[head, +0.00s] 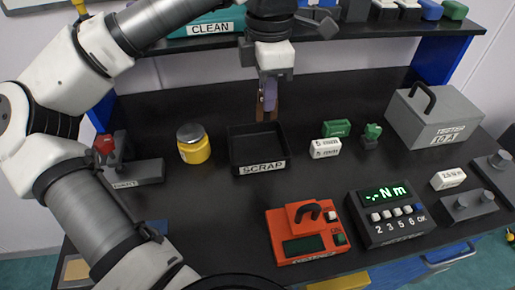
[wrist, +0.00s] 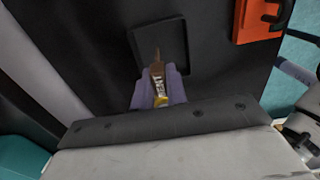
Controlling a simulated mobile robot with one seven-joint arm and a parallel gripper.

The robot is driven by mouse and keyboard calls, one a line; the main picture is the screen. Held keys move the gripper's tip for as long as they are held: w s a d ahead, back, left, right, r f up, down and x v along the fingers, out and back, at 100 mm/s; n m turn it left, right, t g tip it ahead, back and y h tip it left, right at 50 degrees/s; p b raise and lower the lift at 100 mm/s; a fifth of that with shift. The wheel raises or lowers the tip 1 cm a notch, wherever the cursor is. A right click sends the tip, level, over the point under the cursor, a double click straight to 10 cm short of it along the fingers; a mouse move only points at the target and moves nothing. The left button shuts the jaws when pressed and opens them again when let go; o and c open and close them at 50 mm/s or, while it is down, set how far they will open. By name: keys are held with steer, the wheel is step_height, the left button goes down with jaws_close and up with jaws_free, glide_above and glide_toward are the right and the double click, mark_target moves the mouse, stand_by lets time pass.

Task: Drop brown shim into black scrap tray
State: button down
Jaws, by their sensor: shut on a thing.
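The brown shim (wrist: 157,68) is held between the purple fingertips of my gripper (wrist: 159,88) in the wrist view, its thin tip pointing out past them. A yellow and white printed label shows between the fingers. In the head view my gripper (head: 267,97) points down over the back of the black scrap tray, with a brown part of the shim (head: 260,108) below and beside the fingers. The black scrap tray (head: 262,167) is marked SCRAP and looks empty. In the wrist view the tray (wrist: 183,36) lies beyond the shim's tip. The shim is above the tray.
A yellow jar (head: 194,150) stands left of the tray. A white weight block (head: 325,149) and green pieces (head: 337,128) stand to its right. A red device (head: 304,233) and a black display box (head: 390,219) stand in front. A shelf (head: 330,30) hangs above the bench's back.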

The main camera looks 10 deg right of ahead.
step_height(320, 180, down, 4)
steer(key=shift+f+b, duration=0.2)
steer(key=shift+b, duration=1)
steer(key=c, duration=1.3)
jaws_free()
steer(key=shift+r, duration=0.15)
step_height(320, 180, up, 14)
steer(key=shift+f, duration=0.2)
